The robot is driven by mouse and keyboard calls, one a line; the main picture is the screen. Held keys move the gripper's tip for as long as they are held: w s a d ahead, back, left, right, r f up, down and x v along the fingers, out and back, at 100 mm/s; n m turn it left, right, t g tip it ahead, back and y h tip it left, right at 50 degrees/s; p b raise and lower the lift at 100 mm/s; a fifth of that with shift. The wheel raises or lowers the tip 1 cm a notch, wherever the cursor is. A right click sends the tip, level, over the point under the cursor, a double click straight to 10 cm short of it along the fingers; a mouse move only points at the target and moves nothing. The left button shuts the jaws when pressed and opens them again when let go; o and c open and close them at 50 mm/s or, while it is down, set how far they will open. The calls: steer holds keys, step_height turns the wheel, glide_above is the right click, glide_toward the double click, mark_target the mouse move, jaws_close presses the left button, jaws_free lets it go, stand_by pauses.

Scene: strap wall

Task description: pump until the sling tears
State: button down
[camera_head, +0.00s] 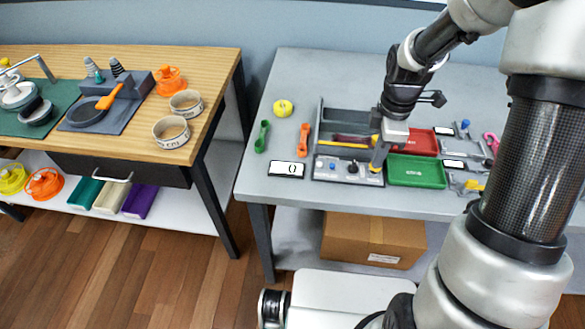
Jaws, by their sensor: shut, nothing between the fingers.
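A grey rig (318,137) stands on the right table, with a dark trough at the back and a light control panel (334,176) in front. The panel carries small knobs, one blue. A dark reddish-brown band, perhaps the sling, lies across the rig above a yellow bar (343,144); I cannot make out any tear. My gripper (376,163) points down at the panel's right end, shut and empty. Whether it touches a control there is too small to tell. A white display card (287,169) left of the panel seems to show a zero.
A red tray (422,142) and a green tray (416,171) sit right of the rig. A green tool (262,136), an orange tool (303,140) and a yellow ball (283,108) lie to its left. A cardboard box (373,240) is below. A wooden bench (215,62) stands left.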

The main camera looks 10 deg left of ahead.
steer(key=shift+f, duration=0.1)
steer(key=shift+r+p, duration=0.65)
stand_by(1.0)
steer(key=shift+r+p, duration=2.45)
steer(key=shift+r, duration=0.55)
steer(key=c, duration=2.5)
jaws_free()
steer(key=shift+o, duration=0.5)
step_height(320, 180, up, 6)
steer(key=p, duration=0.5)
